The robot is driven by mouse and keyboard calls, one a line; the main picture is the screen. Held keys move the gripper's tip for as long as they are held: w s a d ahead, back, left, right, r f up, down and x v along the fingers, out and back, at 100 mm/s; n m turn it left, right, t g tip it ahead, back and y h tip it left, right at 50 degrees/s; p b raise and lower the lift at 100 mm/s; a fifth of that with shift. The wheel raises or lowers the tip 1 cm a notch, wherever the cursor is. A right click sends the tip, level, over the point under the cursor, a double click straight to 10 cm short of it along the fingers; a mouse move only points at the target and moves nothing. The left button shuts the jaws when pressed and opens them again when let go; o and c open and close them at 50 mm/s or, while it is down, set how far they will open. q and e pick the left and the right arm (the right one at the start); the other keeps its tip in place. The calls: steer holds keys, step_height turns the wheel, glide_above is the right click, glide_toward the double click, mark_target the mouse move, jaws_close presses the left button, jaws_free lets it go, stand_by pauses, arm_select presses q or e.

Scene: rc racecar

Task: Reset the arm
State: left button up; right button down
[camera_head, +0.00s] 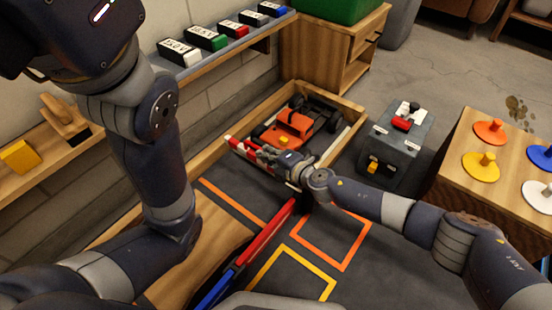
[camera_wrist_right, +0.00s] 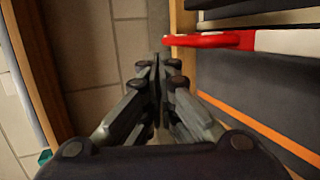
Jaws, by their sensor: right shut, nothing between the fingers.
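My right gripper (camera_head: 256,150) is shut and empty. It is near the left wall of a wooden-framed track box, by a red and white striped bar (camera_head: 236,147) and in front of an orange RC car (camera_head: 297,125). In the right wrist view its fingers (camera_wrist_right: 158,70) are together, and the red and white bar (camera_wrist_right: 215,40) is just beyond and to their right; I cannot tell if they touch. My left arm (camera_head: 150,170) rises at the left, bent, with its gripper out of sight.
A shelf (camera_head: 225,52) with several labelled coloured blocks runs along the wall. A grey box (camera_head: 395,145) with a red switch stands right of the car. A wooden table (camera_head: 450,195) with coloured knobbed discs is at far right. Orange and yellow outlines (camera_head: 335,240) mark the dark floor.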

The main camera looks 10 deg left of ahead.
steer(key=shift+v, duration=2.4)
